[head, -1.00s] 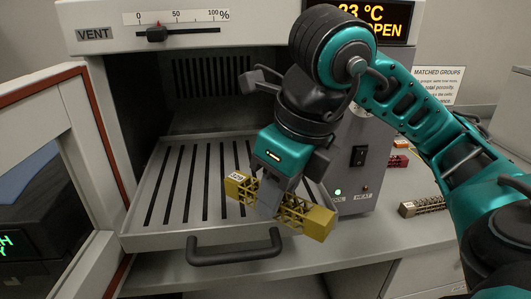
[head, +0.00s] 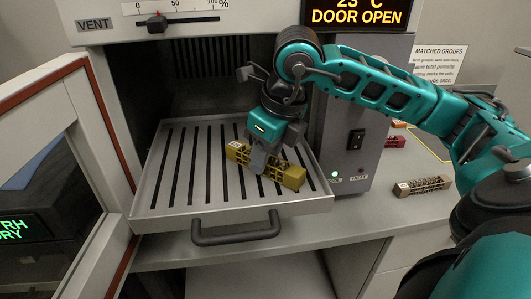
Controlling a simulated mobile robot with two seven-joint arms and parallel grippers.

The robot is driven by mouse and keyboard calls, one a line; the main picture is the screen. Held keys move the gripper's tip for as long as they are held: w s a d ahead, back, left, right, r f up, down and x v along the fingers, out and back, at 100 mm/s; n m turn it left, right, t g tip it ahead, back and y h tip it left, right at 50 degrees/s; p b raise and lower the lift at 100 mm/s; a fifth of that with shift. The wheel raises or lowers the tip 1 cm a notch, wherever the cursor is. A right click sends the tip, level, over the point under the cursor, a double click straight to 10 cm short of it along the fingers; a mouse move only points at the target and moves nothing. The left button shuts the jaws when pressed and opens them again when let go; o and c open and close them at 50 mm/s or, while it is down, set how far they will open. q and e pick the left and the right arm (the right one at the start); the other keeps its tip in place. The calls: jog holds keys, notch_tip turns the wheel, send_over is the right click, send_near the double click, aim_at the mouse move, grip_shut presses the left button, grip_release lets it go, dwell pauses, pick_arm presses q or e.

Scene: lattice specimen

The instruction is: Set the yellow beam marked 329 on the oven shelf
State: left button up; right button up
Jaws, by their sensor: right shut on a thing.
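The yellow lattice beam (head: 289,176) has solid end blocks and a small white label on its left end; the number on it is too small to read. My right gripper (head: 259,167) is shut on the beam near its middle, from above. The beam is over the right part of the slotted oven shelf (head: 180,212), which is pulled out of the oven; I cannot tell whether it touches the slats. My left gripper is not in view.
The oven door (head: 75,160) stands open at the left. The shelf's dark handle (head: 236,235) sticks out in front. A tan lattice beam (head: 423,186) and a red one (head: 394,142) lie on the bench at right. The shelf's left side is clear.

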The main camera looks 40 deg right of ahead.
jog(key=shift+f, duration=0.15)
jog(key=o, duration=1.1)
jog(key=shift+c, duration=0.2)
